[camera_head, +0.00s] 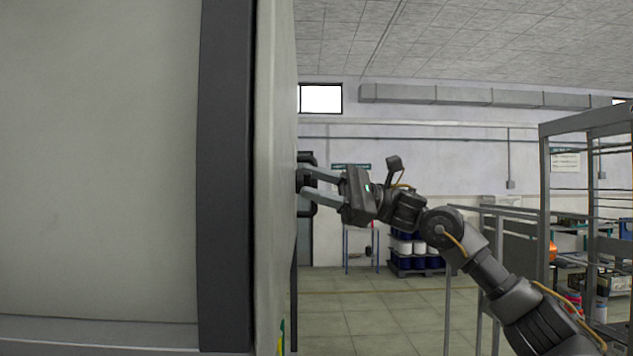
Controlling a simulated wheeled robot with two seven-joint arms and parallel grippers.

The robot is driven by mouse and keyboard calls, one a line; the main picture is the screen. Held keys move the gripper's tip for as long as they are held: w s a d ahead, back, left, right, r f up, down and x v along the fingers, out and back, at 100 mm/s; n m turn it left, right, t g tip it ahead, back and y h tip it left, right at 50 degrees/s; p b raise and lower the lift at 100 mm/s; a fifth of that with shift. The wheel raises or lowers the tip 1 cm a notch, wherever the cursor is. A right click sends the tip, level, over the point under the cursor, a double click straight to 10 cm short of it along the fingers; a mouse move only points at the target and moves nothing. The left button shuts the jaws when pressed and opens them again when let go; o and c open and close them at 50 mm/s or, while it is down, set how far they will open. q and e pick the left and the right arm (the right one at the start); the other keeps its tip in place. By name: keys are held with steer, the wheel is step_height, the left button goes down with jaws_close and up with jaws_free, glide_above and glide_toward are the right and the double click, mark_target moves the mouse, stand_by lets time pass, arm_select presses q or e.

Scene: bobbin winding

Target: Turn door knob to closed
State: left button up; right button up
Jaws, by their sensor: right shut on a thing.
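A large pale door or panel face (276,200) stands close in front of me, seen nearly edge-on. A dark door knob (307,158) sticks out from its right side. My right gripper (305,186) reaches in from the right, with its two grey fingers at the knob and shut on it. The fingertips are partly hidden by the knob and the panel edge. The knob's exact turn angle is hard to tell from this side. My left gripper does not show.
A pale panel with a dark vertical frame (225,180) fills the left of the view. A metal rack (545,200) stands at the right, with loaded shelves behind it. Blue and white spools (415,250) sit on a pallet further back. The tiled floor (385,325) between is open.

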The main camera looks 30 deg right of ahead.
stand_by(0.3)
steer(key=o, duration=1)
steer(key=shift+c, duration=0.2)
steer(key=b+v, duration=0.3)
steer(key=v, duration=0.7)
steer(key=shift+d+b, duration=0.4)
